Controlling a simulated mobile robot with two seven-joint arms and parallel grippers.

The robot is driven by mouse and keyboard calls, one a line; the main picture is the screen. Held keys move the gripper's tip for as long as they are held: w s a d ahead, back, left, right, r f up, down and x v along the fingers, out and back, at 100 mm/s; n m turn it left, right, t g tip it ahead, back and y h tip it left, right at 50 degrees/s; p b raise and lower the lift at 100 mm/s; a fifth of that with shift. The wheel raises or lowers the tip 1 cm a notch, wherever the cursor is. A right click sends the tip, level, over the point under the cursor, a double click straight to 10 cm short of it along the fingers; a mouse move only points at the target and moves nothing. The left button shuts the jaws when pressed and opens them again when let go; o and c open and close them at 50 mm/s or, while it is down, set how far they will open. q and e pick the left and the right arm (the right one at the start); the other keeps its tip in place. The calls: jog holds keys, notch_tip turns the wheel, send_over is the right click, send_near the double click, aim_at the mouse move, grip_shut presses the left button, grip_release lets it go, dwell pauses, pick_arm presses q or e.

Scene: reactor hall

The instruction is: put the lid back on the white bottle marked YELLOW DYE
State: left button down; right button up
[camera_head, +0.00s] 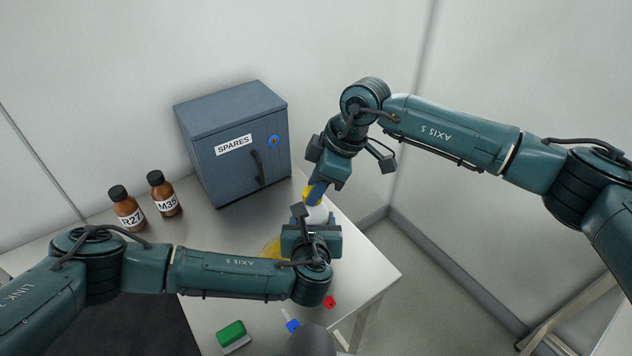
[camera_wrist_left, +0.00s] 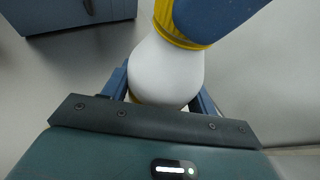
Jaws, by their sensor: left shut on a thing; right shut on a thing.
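The white bottle (camera_head: 318,214) stands near the right edge of the steel table. My left gripper (camera_head: 314,225) is shut around its body; its blue fingers show on both sides of the bottle (camera_wrist_left: 165,75) in the left wrist view. The yellow lid (camera_head: 307,196) is at the bottle's top, in my right gripper (camera_head: 314,191), which is shut on it from above. In the left wrist view the lid (camera_wrist_left: 166,22) meets the bottle's top in the picture, partly behind a blue finger. I cannot tell whether it is seated. The marking on the bottle is hidden.
A grey SPARES cabinet (camera_head: 232,150) stands behind on the table. Two brown bottles, R27 (camera_head: 127,210) and M35 (camera_head: 164,196), stand left of it. A yellow patch (camera_head: 270,248) lies beside my left gripper. A green block (camera_head: 231,333) and small blue and red pieces lie in front.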

jog(key=o, duration=0.9)
jog(key=shift+r, duration=0.1)
jog(key=shift+r, duration=2.2)
jog(key=shift+c, duration=0.2)
